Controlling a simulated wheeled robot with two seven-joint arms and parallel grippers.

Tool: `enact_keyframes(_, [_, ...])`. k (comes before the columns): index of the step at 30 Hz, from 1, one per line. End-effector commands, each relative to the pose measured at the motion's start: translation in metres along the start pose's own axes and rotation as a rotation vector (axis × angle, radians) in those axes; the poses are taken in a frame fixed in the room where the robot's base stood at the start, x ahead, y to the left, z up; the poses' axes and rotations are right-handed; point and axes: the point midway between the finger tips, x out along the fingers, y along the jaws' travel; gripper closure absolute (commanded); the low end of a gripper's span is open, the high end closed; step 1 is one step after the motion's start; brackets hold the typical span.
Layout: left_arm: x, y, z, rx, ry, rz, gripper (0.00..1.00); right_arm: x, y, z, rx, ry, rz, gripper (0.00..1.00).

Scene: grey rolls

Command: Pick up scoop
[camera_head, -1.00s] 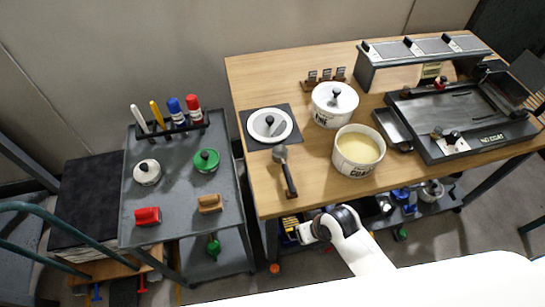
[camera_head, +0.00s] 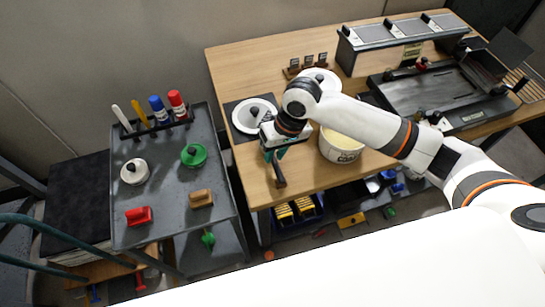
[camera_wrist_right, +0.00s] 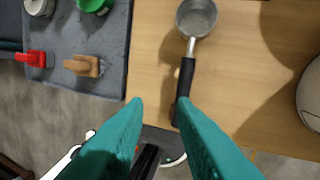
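The scoop has a grey metal bowl and a black handle (camera_wrist_right: 185,84), and lies on the wooden table. In the head view only its handle end (camera_head: 280,180) clearly shows; my right gripper hides the rest. My right gripper (camera_head: 274,156) hangs over the scoop with its teal fingers pointing down. In the right wrist view its two fingers (camera_wrist_right: 160,104) are apart with nothing held between them. The handle lies close to the tip of the right-hand finger; I cannot tell whether they touch. My left gripper is not in view.
A cream-filled pot (camera_head: 341,147) stands right of the scoop, partly behind my arm. A grey cart (camera_head: 165,210) with lids and markers stands left of the table (camera_head: 228,62). A griddle (camera_head: 450,95) is at right.

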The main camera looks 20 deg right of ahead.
Motion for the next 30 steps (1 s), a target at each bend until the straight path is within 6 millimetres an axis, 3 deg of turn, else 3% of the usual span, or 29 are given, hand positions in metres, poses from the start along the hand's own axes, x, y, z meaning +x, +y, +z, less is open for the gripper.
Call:
enact_keyframes(3, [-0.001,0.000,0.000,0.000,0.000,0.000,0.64,-0.022,-0.020,0.012,0.081,0.030,-0.041,0.76])
enact_keyframes(8, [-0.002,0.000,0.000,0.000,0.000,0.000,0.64,-0.029,-0.029,0.016,0.134,0.054,-0.056,0.76])
enact_keyframes(18, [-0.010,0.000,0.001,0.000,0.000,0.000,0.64,0.022,-0.031,0.012,0.137,0.056,-0.055,0.76])
enact_keyframes(26, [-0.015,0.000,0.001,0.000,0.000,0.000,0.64,0.043,-0.031,0.010,0.136,0.055,-0.055,0.76])
enact_keyframes(30, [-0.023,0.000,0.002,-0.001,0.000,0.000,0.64,0.063,-0.029,0.004,0.135,0.055,-0.056,0.76])
